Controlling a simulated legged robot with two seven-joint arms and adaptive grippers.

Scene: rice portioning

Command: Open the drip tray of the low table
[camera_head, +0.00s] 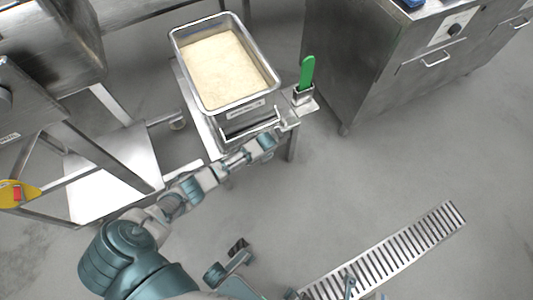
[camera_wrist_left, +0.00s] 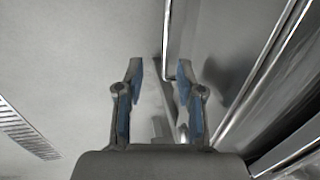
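The low table (camera_head: 207,128) stands at upper centre in the head view. Below the rice pan on its front is a drip tray front with a bar handle (camera_head: 238,134). My left gripper (camera_head: 275,135) is at the right end of that handle. In the left wrist view my left gripper (camera_wrist_left: 160,85) is open, its two blue-padded fingers spread apart. A thin metal bar (camera_wrist_left: 167,42) runs into the gap between them, nearer the right finger; contact cannot be told. The tray looks shut.
A metal pan (camera_head: 176,48) of rice sits on the low table. A green-handled tool (camera_head: 307,72) stands in a small holder at its right. A steel cabinet (camera_head: 360,65) is at upper right. A floor grate (camera_head: 400,248) lies lower right; the floor between is clear.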

